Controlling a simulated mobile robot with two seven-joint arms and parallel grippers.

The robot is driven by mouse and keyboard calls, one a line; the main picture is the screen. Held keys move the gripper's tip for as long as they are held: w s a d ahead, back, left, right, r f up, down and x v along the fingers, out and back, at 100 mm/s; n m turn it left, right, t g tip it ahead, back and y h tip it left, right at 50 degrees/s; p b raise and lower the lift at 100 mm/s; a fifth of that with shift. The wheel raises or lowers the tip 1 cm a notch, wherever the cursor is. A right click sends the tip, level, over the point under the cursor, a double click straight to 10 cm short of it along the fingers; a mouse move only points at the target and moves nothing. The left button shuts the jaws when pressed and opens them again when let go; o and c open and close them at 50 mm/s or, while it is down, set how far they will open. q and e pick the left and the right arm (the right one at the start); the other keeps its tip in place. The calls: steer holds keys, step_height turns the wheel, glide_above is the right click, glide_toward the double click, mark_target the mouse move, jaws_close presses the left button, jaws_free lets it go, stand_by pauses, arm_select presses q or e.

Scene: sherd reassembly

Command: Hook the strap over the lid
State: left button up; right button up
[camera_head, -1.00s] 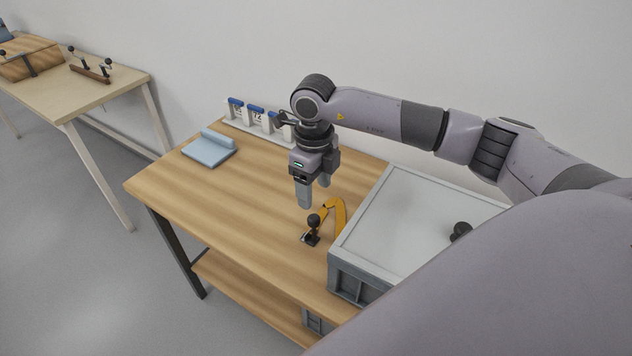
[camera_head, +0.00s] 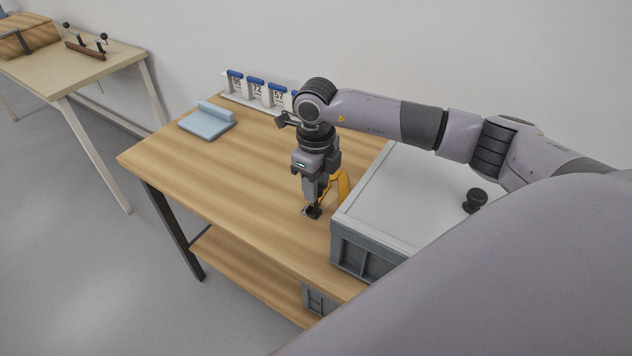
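An orange strap (camera_head: 343,186) with a dark end piece (camera_head: 311,212) lies against the near-left side of a grey crate (camera_head: 362,258). The crate has a pale flat lid (camera_head: 410,195) with a black knob (camera_head: 475,200) on top. My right gripper (camera_head: 314,200) points down at the strap's dark end. The strap is beside the crate, not across the lid. My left gripper is not in view.
A light blue block-shaped holder (camera_head: 207,122) lies at the table's back left. A row of numbered, blue-topped cards (camera_head: 256,90) stands along the back edge. Another table (camera_head: 90,75) stands far left.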

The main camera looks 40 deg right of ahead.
jaws_close()
steer(key=shift+r+p, duration=1.05)
steer(key=shift+r, duration=0.5)
